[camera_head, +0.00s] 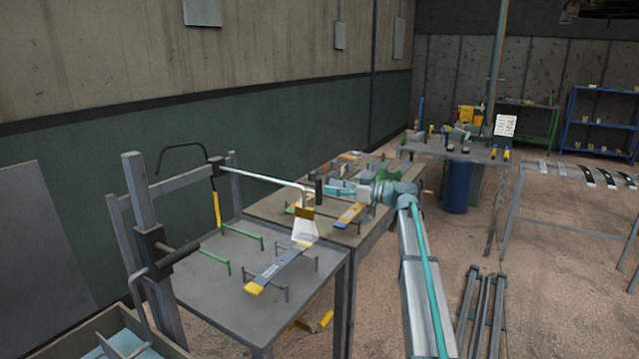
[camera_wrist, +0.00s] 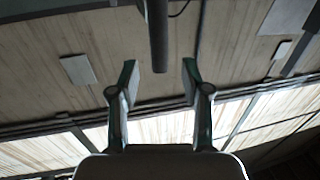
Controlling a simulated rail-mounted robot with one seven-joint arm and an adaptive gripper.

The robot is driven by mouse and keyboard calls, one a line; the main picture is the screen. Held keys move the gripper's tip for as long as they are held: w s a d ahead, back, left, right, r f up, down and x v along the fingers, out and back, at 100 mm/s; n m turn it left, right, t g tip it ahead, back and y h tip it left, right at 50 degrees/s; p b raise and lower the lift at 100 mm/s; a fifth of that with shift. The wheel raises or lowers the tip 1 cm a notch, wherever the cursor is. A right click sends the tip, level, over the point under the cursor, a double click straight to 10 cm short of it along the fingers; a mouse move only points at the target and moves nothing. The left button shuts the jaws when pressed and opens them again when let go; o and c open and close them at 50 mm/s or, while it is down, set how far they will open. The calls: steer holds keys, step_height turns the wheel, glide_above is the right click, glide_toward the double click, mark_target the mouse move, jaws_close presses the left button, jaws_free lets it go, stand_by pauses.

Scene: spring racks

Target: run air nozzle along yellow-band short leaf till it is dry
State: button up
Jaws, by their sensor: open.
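A grey leaf (camera_head: 272,270) with yellow at its ends lies on low stands on the near table. The air nozzle (camera_head: 304,212), a brass-coloured head on a pale swing rod (camera_head: 262,179), hangs above the leaf's far end. A white fan-shaped spray spreads from it down onto that end. A dark upright grip (camera_head: 319,190) stands at the rod's end. My gripper (camera_head: 335,189) is beside this grip, to its right. In the wrist view my gripper (camera_wrist: 158,78) is open, with a dark cylinder (camera_wrist: 158,35) in the gap between its fingers. I cannot tell whether they touch.
A second table (camera_head: 268,207) behind holds another leaf with an orange-yellow end (camera_head: 350,213) and small stands. Green stands (camera_head: 242,236) are on the near table. A grey post frame (camera_head: 145,220) rises at left. A rack of leaves (camera_head: 585,175) stands at right.

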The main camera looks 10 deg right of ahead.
mark_target(319, 193)
steer(key=shift+p+x, duration=0.5)
steer(key=shift+x, duration=2.2)
jaws_close()
